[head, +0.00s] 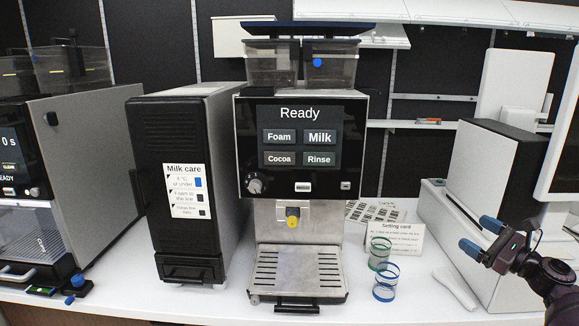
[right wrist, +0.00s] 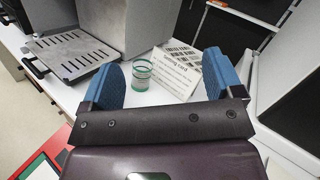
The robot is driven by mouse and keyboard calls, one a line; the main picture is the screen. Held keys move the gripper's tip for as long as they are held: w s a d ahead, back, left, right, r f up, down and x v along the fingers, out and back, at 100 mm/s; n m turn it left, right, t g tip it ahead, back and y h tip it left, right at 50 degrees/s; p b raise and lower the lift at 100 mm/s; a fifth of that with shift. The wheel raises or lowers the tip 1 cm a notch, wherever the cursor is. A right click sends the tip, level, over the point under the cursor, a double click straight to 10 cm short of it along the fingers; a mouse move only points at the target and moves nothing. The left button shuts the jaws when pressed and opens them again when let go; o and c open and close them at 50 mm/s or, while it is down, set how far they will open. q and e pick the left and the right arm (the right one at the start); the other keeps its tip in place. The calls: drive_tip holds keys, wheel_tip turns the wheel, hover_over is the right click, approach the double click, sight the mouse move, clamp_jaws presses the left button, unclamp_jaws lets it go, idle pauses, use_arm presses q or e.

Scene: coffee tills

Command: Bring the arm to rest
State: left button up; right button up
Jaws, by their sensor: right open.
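My right gripper (head: 480,237) is at the right of the head view, above the white counter and in front of the white boxy unit. Its two blue-tipped fingers point left and are apart, with nothing held between them. In the right wrist view the same open gripper (right wrist: 166,74) frames a green-rimmed glass (right wrist: 142,70) and a setting card (right wrist: 177,73) beyond its fingers. In the head view the green-rimmed glass (head: 379,252) and a blue-rimmed glass (head: 385,284) stand left of the gripper, apart from it. My left gripper is not in view.
The coffee machine (head: 299,215) shows "Ready", with a slotted drip tray (head: 297,272) below. A black milk unit (head: 185,130) stands left of it. A white handled object (head: 455,288) lies on the counter near my right gripper. A white-edged screen (head: 562,130) is at far right.

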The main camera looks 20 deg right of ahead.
drive_tip(key=s+a+f+n+g+h+b, duration=0.1)
drive_tip(key=s+a+f+n+g+h, duration=0.15)
drive_tip(key=a+f+n, duration=0.7)
drive_tip(key=s+a+f+n+g+h+b, duration=0.1)
drive_tip(key=s+a+f+n+g+h, duration=0.15)
drive_tip(key=a+f+n, duration=0.7)
use_arm(q)
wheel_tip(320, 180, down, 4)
drive_tip(key=b, duration=0.3)
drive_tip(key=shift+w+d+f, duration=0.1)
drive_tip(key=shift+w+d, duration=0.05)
use_arm(e)
drive_tip(key=s+a+f+n+g+h, duration=0.1)
drive_tip(key=s+a+f+n+g, duration=0.1)
drive_tip(key=s+a+f+n, duration=0.8)
drive_tip(key=s+a+f, duration=0.4)
drive_tip(key=s+f, duration=0.1)
drive_tip(key=s, duration=0.3)
drive_tip(key=shift+a+g, duration=0.2)
drive_tip(key=shift+g, duration=0.1)
